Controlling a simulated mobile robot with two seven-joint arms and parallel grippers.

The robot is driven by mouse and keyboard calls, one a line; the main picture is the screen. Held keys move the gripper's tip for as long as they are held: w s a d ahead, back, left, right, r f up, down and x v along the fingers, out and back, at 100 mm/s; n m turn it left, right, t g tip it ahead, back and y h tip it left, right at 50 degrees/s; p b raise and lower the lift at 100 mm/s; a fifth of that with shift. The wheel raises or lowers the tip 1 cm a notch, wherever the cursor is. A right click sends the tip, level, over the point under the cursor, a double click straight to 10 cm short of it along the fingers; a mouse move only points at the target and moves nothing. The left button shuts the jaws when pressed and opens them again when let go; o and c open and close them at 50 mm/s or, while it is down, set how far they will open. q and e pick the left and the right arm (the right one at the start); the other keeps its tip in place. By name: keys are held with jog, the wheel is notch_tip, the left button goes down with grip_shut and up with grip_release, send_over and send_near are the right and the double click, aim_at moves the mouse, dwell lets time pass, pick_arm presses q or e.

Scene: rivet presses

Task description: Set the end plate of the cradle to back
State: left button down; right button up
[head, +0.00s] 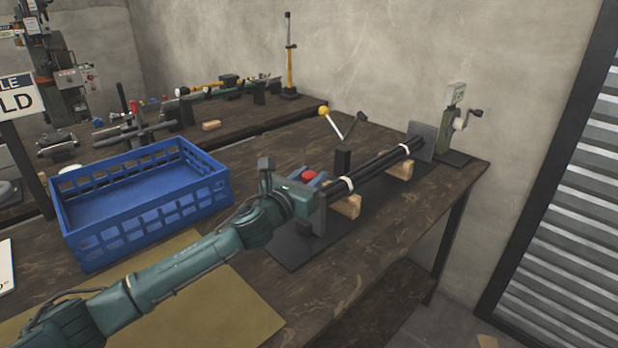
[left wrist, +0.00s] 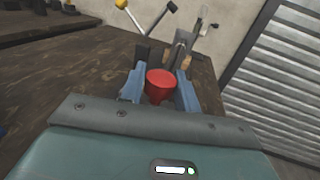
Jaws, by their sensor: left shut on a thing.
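The cradle lies on a dark mat (head: 295,248) and holds a bundle of black rods (head: 375,168) with pale bands on wooden blocks (head: 398,170). A grey end plate (head: 318,218) stands at its near end, partly hidden by my left arm. Another grey plate (head: 421,143) stands at the far end. A red knob (head: 309,177) is by the near plate; it also shows in the left wrist view (left wrist: 160,83). My left gripper (head: 316,180) is shut on the red knob, one blue finger on each side. My right gripper is not in view.
A blue crate (head: 140,212) stands left of my arm. A lever with a yellow ball (head: 324,111) rises behind the rods. A crank device (head: 455,125) stands at the far table corner. The table's right edge drops to the floor near a corrugated shutter (head: 570,220).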

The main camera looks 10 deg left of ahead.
pick_arm(q)
jog(key=shift+s, duration=0.1)
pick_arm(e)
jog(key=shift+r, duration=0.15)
pick_arm(q)
jog(key=s+a+p, duration=0.2)
jog(key=s+a, duration=0.3)
jog(key=s, duration=0.2)
jog(key=shift+f+p, duration=0.15)
jog(key=shift+p, duration=0.15)
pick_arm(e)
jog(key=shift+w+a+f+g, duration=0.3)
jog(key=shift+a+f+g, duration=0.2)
pick_arm(q)
jog(key=c, duration=1.5)
grip_release()
jog(key=shift+s, duration=0.1)
jog(key=o, duration=0.3)
jog(key=shift+s+a, duration=0.1)
jog(key=shift+s, duration=0.1)
jog(key=shift+o, duration=0.7)
jog(key=shift+w, duration=0.1)
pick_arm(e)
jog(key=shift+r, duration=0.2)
